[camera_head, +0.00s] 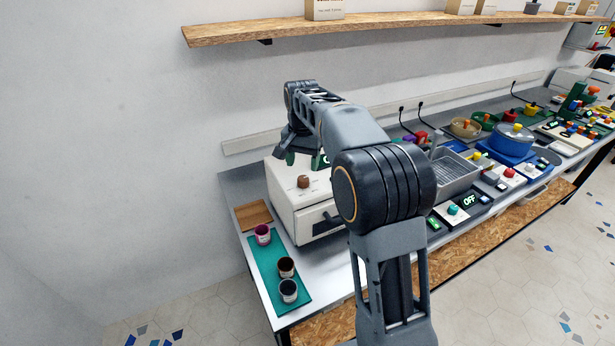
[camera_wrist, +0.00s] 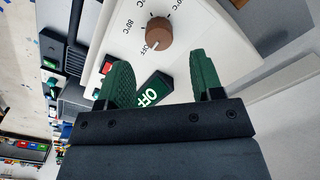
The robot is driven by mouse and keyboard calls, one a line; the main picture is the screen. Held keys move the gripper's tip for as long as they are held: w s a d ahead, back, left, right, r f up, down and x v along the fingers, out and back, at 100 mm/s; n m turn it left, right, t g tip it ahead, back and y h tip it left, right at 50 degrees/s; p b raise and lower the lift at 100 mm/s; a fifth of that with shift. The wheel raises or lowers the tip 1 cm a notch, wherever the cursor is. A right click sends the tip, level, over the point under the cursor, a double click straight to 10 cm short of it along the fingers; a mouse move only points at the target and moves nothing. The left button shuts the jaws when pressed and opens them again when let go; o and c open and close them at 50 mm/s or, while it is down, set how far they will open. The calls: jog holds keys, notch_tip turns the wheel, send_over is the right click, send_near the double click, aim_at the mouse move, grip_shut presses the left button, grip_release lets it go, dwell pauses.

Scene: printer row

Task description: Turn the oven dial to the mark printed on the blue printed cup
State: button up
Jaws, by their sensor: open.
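The oven is a white box (camera_head: 285,205) at the left end of the counter. Its brown round dial (camera_head: 303,181) is on top and also shows in the wrist view (camera_wrist: 159,32). The dial's white pointer line points at OFF; an 80°C mark and other partly cut-off marks surround it. My gripper (camera_wrist: 160,62) has green fingers spread apart above the oven's display (camera_wrist: 152,95), which reads OFF. The dial is beyond the fingertips, with nothing between them. A dark, possibly blue cup (camera_head: 288,291) stands at the front of a mat; its print is too small to read.
A magenta cup (camera_head: 263,234) and a dark brown cup (camera_head: 286,267) share the teal mat (camera_head: 265,268). A wooden board (camera_head: 253,215) lies behind them. A metal basin (camera_head: 458,177) and a blue pot (camera_head: 513,140) stand to the right. A shelf (camera_head: 400,28) hangs above.

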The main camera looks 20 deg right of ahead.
aim_at(303, 178)
jog(key=shift+f, duration=2.95)
